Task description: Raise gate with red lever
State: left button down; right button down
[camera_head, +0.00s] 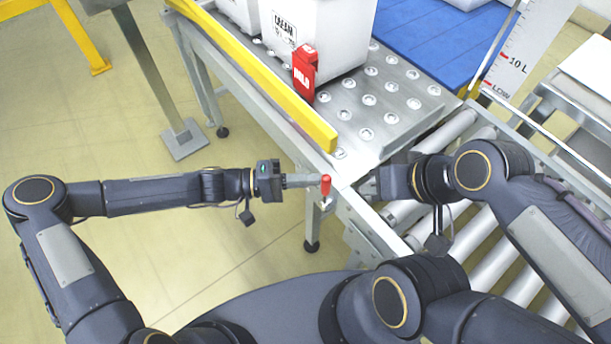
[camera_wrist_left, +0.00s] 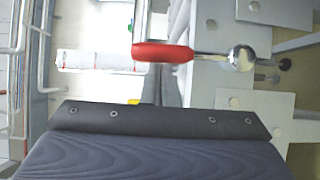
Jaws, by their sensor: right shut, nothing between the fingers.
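The red lever (camera_head: 326,185) stands upright at the near corner of the metal table. In the left wrist view its red handle (camera_wrist_left: 162,53) lies across the picture, joined to a round metal knob on a rod. My left gripper (camera_head: 305,181) reaches it from the left, its fingertips at the handle. Whether the fingers close around the handle or only lie beside it is not clear. My right gripper (camera_head: 366,186) is shut and empty, a little right of the lever. I cannot identify the gate with certainty.
A yellow rail (camera_head: 270,82) edges the table. Rollers (camera_head: 445,135) lie right. A white plate (camera_head: 528,35) marked "10 L" and "LOW" stands behind them.

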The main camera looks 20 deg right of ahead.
pick_arm(q)
jog(key=shift+s+d, duration=0.1)
jog(key=shift+s, duration=0.2)
pick_arm(e)
jog(key=shift+s+r, duration=0.1)
jog(key=shift+s, duration=0.05)
dwell(0.3)
